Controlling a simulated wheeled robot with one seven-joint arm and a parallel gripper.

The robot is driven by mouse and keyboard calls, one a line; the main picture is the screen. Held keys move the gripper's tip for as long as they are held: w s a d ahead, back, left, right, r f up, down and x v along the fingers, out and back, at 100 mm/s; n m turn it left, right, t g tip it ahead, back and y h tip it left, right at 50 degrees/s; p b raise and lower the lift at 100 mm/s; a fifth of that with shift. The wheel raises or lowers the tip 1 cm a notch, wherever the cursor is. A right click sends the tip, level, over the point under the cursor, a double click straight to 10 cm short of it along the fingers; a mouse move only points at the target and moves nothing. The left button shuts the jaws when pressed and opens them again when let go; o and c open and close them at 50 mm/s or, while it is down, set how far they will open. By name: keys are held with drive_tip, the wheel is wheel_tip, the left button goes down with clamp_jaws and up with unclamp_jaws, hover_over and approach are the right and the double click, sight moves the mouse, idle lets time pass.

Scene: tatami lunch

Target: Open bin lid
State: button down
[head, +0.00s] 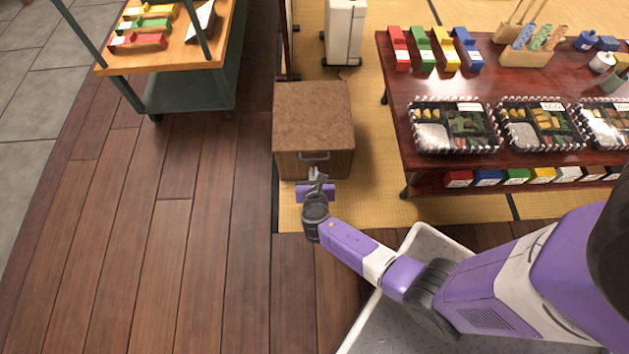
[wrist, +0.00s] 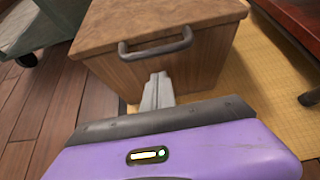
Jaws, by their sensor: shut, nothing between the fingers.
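The bin (head: 310,135) is a brown wooden box with a flat lid (head: 312,110), standing at the edge of the tatami. The lid is down. A grey bar handle (head: 314,157) is at its front edge; the handle also shows in the wrist view (wrist: 155,47). My gripper (head: 317,174) is in front of the bin, just below the handle. Its fingers are together and empty, and in the wrist view the gripper (wrist: 159,78) points at the front face under the handle. I cannot tell whether the fingertips touch the bin.
A dark red table (head: 393,132) with lunch boxes and coloured blocks stands to the right. A wooden-topped cart (head: 170,55) is at the upper left. A white cabinet (head: 344,32) stands behind the bin. The wooden floor (head: 190,250) to the left is clear.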

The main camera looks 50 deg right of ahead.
drive_tip(key=shift+w+d+r, duration=0.1)
drive_tip(key=shift+d+r, duration=0.1)
drive_tip(key=shift+r, duration=1)
